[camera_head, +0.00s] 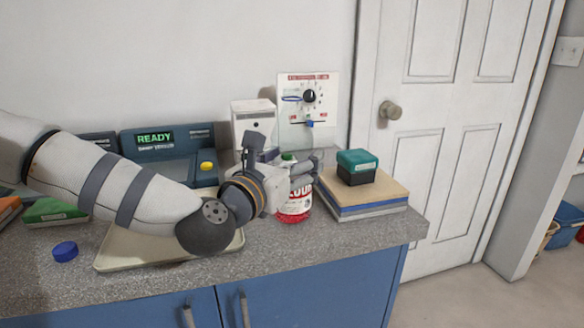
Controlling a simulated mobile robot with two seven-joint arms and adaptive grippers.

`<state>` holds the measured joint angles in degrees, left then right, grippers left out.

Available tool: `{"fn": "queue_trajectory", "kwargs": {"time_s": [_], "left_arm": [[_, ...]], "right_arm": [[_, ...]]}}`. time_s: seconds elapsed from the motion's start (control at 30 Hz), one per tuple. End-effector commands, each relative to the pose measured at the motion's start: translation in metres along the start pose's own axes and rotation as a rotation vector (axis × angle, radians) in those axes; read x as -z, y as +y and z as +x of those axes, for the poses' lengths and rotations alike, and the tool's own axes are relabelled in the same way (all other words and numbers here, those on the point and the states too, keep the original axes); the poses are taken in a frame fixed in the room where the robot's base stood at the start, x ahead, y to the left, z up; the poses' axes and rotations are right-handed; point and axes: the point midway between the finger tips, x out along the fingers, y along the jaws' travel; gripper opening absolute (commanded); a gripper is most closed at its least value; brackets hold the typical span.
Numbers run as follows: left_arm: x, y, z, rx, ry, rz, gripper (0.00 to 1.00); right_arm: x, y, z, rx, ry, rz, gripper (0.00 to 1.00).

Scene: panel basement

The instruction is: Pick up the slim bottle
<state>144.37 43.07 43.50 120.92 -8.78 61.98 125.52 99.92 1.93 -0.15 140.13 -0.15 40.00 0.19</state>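A bottle with a red and white label (295,204) stands on the grey counter, left of the stacked books. It looks like the slim bottle, but its upper part is largely hidden by my gripper. A small green cap (288,157) shows just above the gripper; I cannot tell whether it belongs to this bottle. My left gripper (300,176) is at the bottle's upper part, with its fingers pointing right. The fingers overlap the bottle in view, and whether they are closed on it cannot be seen. My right gripper is not in view.
A beige tray (118,257) lies under my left arm, with a blue cap (65,251) to its left. A teal and black box (357,167) sits on stacked books (364,198). A READY display unit (168,145), white box (252,112) and dial panel (326,82) stand behind.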

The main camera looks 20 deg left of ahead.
Motion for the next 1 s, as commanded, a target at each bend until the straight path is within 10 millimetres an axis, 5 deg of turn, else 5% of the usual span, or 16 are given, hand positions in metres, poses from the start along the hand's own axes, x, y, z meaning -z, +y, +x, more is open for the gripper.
{"fn": "queue_trajectory", "kwargs": {"time_s": [0.03,0.13,0.57,0.8,1.0], "left_arm": [[0.0,0.0,0.0,0.0,0.0,0.0,0.46],[0.0,0.0,0.0,0.0,0.0,0.0,0.25],[-0.006,0.0,0.0,-0.001,-0.002,-0.001,0.25],[-0.034,0.0,-0.001,0.0,-0.007,-0.001,0.25],[-0.062,-0.003,-0.023,0.0,-0.008,-0.001,0.25]], "right_arm": [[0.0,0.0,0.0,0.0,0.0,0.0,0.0],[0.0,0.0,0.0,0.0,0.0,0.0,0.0],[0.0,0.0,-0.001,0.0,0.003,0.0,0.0],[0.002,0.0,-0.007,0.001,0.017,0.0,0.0],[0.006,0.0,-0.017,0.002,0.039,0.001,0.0]]}}
